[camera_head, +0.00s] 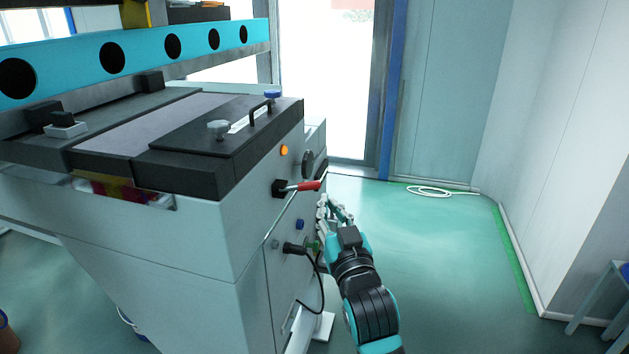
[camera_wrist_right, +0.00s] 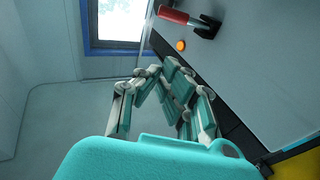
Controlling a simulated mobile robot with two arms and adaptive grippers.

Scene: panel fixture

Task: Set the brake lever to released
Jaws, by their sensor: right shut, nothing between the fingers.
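The lever has a red grip (camera_head: 304,186) on a black mount (camera_head: 279,188) on the side panel of the grey machine. It sticks out to the right, nearly level with a slight upward tilt. In the right wrist view the red grip (camera_wrist_right: 173,15) and its black mount (camera_wrist_right: 207,27) are at the top, beyond the fingers. My right gripper (camera_head: 326,207) is shut and empty, just below and right of the grip, apart from it. It also shows in the right wrist view (camera_wrist_right: 160,71). My left gripper is in neither view.
An orange button (camera_head: 284,150) and a dark round knob (camera_head: 308,163) sit above the lever. A blue button (camera_head: 300,224) and a black plug with a cable (camera_head: 294,248) are below.

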